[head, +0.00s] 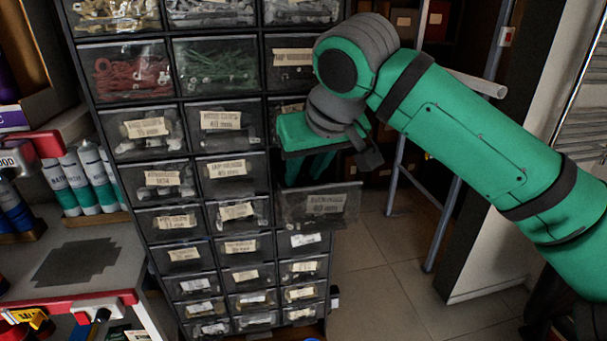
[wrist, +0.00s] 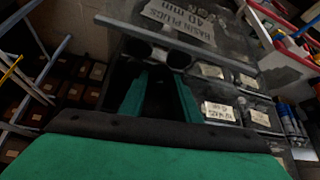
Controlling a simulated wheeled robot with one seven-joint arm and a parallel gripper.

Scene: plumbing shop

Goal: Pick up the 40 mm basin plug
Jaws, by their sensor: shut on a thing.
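The drawer (head: 318,207) labelled for 40 mm basin plugs is pulled out of the cabinet. Its label also shows upside down at the top of the wrist view (wrist: 178,22). My gripper (head: 308,177) points down into this drawer, its green fingers behind the drawer front. In the wrist view the fingers (wrist: 161,80) stand a small gap apart, shut on a dark basin plug that is hardly visible in the shade between them. Two dark round plugs (wrist: 141,48) (wrist: 178,60) lie by the drawer front, beyond the fingertips.
The drawer cabinet (head: 220,180) has several shut, labelled drawers around the open one. A workbench (head: 85,265) with tubes (head: 85,180) stands at the left. A blue-grey ladder-like frame (head: 440,220) stands at the right. Tiled floor (head: 375,290) lies clear below.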

